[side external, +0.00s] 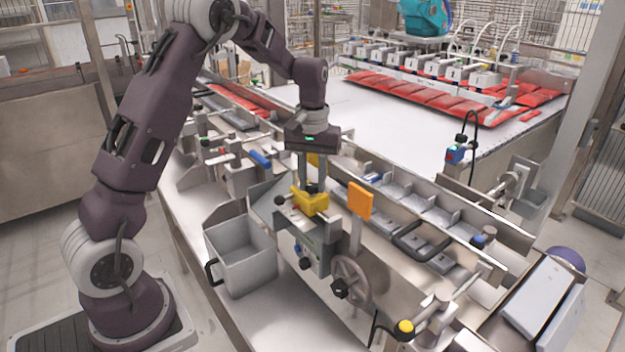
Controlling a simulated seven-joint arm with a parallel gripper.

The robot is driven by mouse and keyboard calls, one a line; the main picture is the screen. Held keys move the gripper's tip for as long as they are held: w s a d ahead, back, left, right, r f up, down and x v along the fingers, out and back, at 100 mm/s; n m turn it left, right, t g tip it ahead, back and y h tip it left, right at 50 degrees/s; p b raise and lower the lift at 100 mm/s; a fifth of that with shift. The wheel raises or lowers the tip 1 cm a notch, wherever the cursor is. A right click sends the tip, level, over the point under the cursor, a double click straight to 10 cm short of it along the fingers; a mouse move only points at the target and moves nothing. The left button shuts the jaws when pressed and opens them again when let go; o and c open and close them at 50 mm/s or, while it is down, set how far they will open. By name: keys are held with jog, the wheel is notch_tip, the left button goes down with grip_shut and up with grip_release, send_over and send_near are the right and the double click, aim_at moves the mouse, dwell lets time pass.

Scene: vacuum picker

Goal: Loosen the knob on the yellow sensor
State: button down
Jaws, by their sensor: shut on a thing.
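The yellow sensor (313,206) sits on a metal bracket near the middle of the machine in the side external view. A small black knob (314,188) shows on top of it. My gripper (312,184) points straight down above the sensor, with its fingers around the knob and shut on it. The fingertips partly hide the knob, so its turn angle cannot be seen. Another dark round knob (280,201) sticks out at the left of the bracket, apart from my fingers.
An orange plate (360,201) stands upright close to the right of the sensor. A handwheel (350,281) is below it. A grey bin (240,256) stands at the left. A conveyor with metal compartments (438,216) runs to the right. A blue sensor (455,154) stands farther right.

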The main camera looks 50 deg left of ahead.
aim_at(313, 185)
jog(key=shift+n, duration=0.6)
jog(key=c, duration=1.1)
grip_release()
notch_tip(313, 185, up, 7)
jog(key=shift+r, duration=0.1)
